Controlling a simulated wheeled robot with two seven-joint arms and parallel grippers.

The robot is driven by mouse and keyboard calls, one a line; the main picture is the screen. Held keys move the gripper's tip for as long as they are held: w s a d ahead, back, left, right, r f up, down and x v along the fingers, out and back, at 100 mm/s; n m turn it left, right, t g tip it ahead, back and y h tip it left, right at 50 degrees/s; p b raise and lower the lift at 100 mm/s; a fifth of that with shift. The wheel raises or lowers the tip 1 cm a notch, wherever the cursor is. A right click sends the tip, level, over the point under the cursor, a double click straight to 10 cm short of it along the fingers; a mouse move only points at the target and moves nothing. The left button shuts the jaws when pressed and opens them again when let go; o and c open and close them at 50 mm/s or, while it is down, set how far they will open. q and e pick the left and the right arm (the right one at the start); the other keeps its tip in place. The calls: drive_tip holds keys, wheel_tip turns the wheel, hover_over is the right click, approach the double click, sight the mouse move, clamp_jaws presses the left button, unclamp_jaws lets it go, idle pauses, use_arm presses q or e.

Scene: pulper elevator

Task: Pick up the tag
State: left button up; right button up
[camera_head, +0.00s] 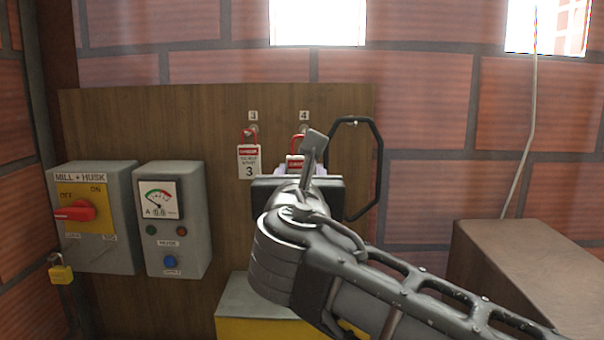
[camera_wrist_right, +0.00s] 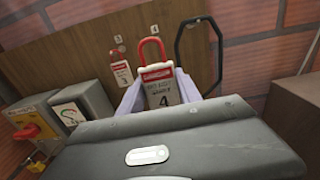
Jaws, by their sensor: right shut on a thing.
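Tag 4 (camera_wrist_right: 160,88), white with a red band and a red shackle loop on top, is between the two pale fingers of my right gripper (camera_wrist_right: 162,98) in the right wrist view. The gripper is shut on it. In the head view, tag 4's top (camera_head: 295,160) shows above my right gripper, just below the "4" label; its lower part is hidden by my gripper. Tag 3 (camera_head: 249,162) hangs on its hook to the left, and it also shows in the right wrist view (camera_wrist_right: 121,74). My left gripper is not in view.
A wooden board (camera_head: 110,120) backs the tags. A "MILL + HUSK" switch box (camera_head: 95,250) and a meter box (camera_head: 173,245) stand at the left. A black angular loop (camera_head: 381,170) is right of tag 4. A yellow-fronted box (camera_head: 255,328) is below; a brown box (camera_head: 510,265) is right.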

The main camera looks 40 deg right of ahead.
drive_tip(key=shift+v, duration=1)
